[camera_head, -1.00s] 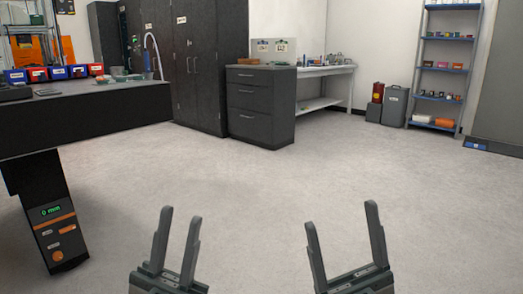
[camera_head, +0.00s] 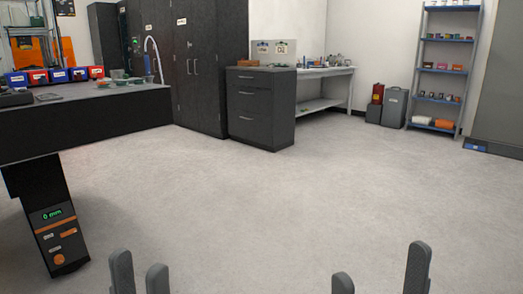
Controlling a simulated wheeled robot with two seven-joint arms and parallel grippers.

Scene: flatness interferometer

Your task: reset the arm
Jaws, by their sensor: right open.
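Only the fingertips of my two grippers show, at the bottom edge of the head view. My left gripper (camera_head: 139,270) has two grey fingers standing apart, with nothing between them. My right gripper (camera_head: 381,271) has its fingers wider apart, also empty. Both are over the bare floor, touching nothing visible. The arms and gripper bodies are below the picture.
A dark table (camera_head: 90,122) with a panelled leg (camera_head: 50,220) stands at left, bearing red and blue bins (camera_head: 58,75). A drawer cabinet (camera_head: 260,108), a white bench (camera_head: 325,103) and a blue shelf rack (camera_head: 443,69) stand at the back. The middle floor (camera_head: 260,195) is clear.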

